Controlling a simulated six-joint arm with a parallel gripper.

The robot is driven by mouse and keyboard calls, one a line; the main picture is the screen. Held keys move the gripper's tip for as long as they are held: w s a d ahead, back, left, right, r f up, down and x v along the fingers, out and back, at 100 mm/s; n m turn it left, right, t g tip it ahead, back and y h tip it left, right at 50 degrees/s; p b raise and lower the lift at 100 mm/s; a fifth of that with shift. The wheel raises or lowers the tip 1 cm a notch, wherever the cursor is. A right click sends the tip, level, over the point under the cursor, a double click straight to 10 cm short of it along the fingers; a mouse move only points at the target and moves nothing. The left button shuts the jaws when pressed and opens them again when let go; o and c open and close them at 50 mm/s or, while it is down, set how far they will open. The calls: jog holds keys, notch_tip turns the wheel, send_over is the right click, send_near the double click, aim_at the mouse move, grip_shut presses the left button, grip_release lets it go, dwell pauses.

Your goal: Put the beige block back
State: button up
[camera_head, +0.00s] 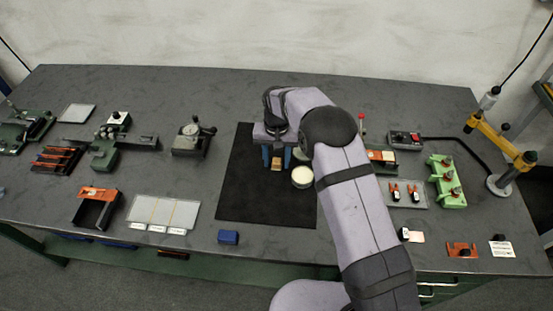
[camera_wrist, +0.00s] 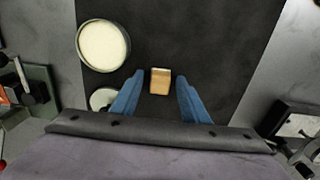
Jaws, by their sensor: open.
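The beige block (camera_wrist: 160,81) lies on the black mat (camera_wrist: 200,30), and it also shows in the head view (camera_head: 276,164) just below my gripper (camera_head: 277,157). In the wrist view the blue fingers of my gripper (camera_wrist: 158,90) are apart, one on each side of the block's near end. Dark gaps show between the block and both fingers. The black mat also shows in the head view (camera_head: 250,200). The block's place of origin cannot be told from these frames.
A round cream-topped dish (camera_wrist: 104,45) stands close beside the block; it also shows in the head view (camera_head: 302,177). A second round item (camera_wrist: 102,98) is partly hidden by a finger. The mat's front part is clear.

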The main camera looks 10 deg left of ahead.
aim_at(277, 161)
jog(key=shift+r, duration=0.1)
notch_tip(277, 161, up, 12)
jog(key=b, duration=0.3)
jog(key=shift+b, duration=0.4)
jog(key=shift+r, duration=0.1)
jog(key=s+d, duration=1.1)
jog(key=d, duration=0.3)
jog(key=s+d+f, duration=0.2)
jog(key=s+d, duration=0.1)
jog(key=s, duration=0.5)
jog(key=s+d+f, duration=0.2)
jog(key=s+d, duration=0.2)
jog(key=s, duration=0.4)
jog(key=shift+s+f, duration=0.15)
jog(key=shift+s, duration=0.1)
